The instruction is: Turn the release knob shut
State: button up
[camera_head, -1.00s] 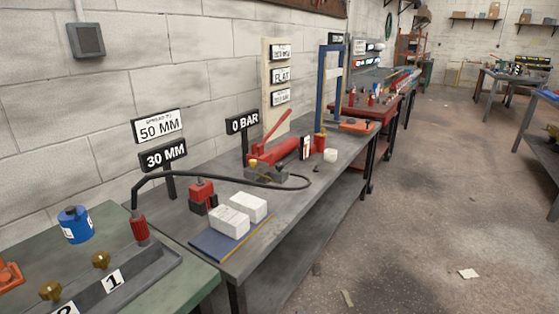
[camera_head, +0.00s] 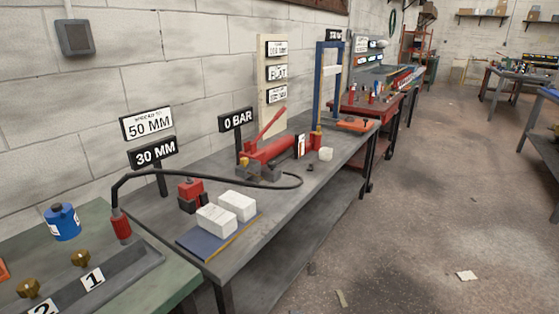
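The red hand pump (camera_head: 270,152) with its raised red lever (camera_head: 268,125) stands on the grey bench in the head view. A small brass-coloured part (camera_head: 243,163) shows at the pump's near end; it may be the release knob, but it is too small to tell its position. A black hose (camera_head: 215,176) runs from the pump end over to a red cylinder (camera_head: 121,226) at lower left. A sign by the pump reads 0 BAR (camera_head: 236,120). My gripper is not in view.
White blocks (camera_head: 217,219) lie on a blue plate near the bench's front corner, beside a red and black block (camera_head: 190,196). A green table (camera_head: 182,282) carries a blue can (camera_head: 64,222) and brass fittings. Open floor (camera_head: 420,210) lies right of the bench.

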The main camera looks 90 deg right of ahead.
aim_at(271, 165)
jog(key=k+l+u, duration=0.45)
jog(key=k+l, duration=1.05)
jog(key=k+l+u, duration=0.1)
jog(key=k+l, duration=0.15)
jog(key=l, duration=0.25)
jog(key=k+l+u, duration=0.1)
jog(key=k+l, duration=0.15)
jog(key=l, duration=0.25)
jog(key=k+l+u, duration=0.1)
jog(key=k+l, duration=0.2)
jog(key=l, duration=0.2)
jog(key=k+l+u, duration=0.1)
jog(key=k+l, duration=0.2)
jog(key=l, duration=0.15)
jog(key=l+u, duration=0.1)
jog(key=l, duration=0.65)
jog(key=k, duration=0.05)
